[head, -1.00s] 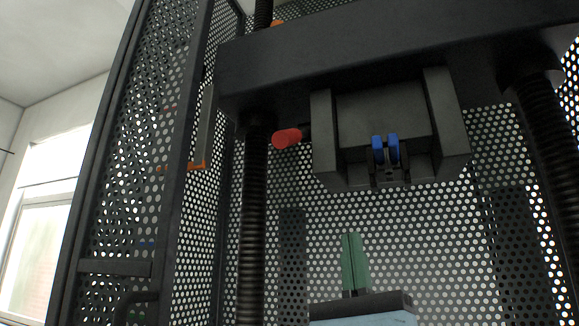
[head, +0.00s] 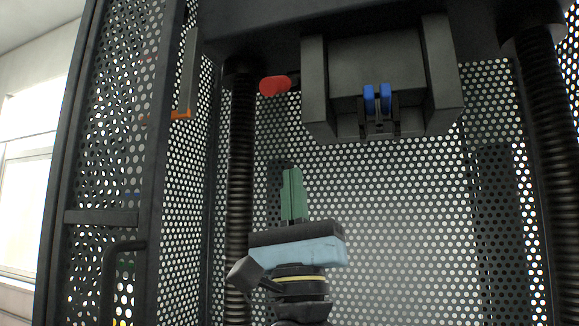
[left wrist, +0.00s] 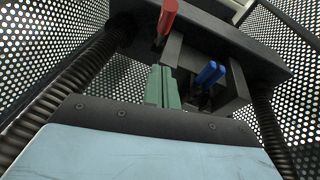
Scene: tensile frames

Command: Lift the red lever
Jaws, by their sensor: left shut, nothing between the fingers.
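The red lever (head: 275,85) sticks out to the left from the side of the dark upper clamp block (head: 380,75). It also shows at the top of the left wrist view (left wrist: 167,16). My left gripper (head: 292,194) has green fingers pointing up, pressed together and empty. It is below the red lever and slightly to its right in the head view, apart from it. In the left wrist view the green fingers (left wrist: 161,87) are just below the lever's handle. My right gripper is in neither view.
A blue lever (head: 378,98) sits on the front of the clamp block. Threaded black columns (head: 240,180) stand on either side under a heavy crossbeam (head: 480,30). Perforated metal panels (head: 400,230) enclose the frame. The space below the clamp block is open.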

